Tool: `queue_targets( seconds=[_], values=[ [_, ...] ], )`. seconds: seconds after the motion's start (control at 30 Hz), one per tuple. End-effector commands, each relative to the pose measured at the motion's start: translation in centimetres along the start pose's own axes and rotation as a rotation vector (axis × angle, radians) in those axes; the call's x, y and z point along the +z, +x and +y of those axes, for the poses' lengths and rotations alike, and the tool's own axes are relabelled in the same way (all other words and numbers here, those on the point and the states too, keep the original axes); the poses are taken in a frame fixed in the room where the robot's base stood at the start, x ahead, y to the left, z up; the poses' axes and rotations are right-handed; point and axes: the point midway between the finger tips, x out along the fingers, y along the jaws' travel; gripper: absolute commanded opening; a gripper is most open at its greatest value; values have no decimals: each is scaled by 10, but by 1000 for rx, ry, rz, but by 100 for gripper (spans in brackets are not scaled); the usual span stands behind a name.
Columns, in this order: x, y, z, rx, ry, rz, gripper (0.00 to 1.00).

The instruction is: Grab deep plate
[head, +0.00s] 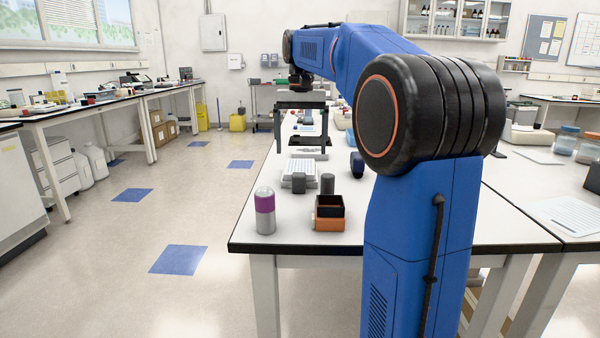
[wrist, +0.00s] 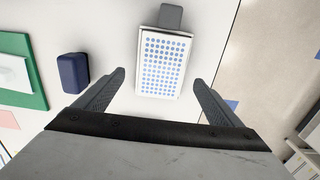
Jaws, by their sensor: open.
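The deep plate is a white rectangular plate (wrist: 163,62) with rows of blue wells, lying on the white bench in the wrist view. It also shows on the bench in the head view (head: 302,167). A grey block (wrist: 171,17) is against its far short end in the wrist view. My gripper (wrist: 158,82) is open and empty. In the wrist view its fingers point toward the plate, one on either side of its near end and apart from it. In the head view my gripper (head: 301,122) hangs above the bench, over or beyond the plate.
A dark blue block (wrist: 74,73) stands left of the plate in the wrist view, and a green-edged item (wrist: 38,97) lies farther left. In the head view, a purple-topped cylinder (head: 265,211) and an orange-and-black box (head: 329,214) stand near the bench's front edge.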

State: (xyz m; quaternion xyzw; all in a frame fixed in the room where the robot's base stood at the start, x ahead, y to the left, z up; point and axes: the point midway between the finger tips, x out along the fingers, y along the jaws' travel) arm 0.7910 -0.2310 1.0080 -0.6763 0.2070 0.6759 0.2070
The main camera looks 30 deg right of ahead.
Motion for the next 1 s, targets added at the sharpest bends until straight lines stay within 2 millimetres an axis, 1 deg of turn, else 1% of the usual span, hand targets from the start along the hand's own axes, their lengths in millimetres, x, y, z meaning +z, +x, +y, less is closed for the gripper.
queue_targets(
  seconds=[0.07, 0.3, 0.4, 0.5, 0.7, 0.77, 0.8, 0.9, 1.0],
  values=[
    [1, 6, -1, 1, 0, -2, 89],
    [3, 38, -3, 1, 0, -2, 89],
    [3, 47, -3, 0, 0, -1, 89],
    [3, 50, -3, 0, 0, -1, 89],
    [3, 50, -3, 0, 0, 0, 89],
    [3, 50, -3, 0, 0, 0, 75],
    [3, 50, -3, 0, 0, -1, 65],
    [3, 50, -3, 0, 0, -1, 43],
    [3, 50, -3, 0, 0, 0, 43]
  ],
)
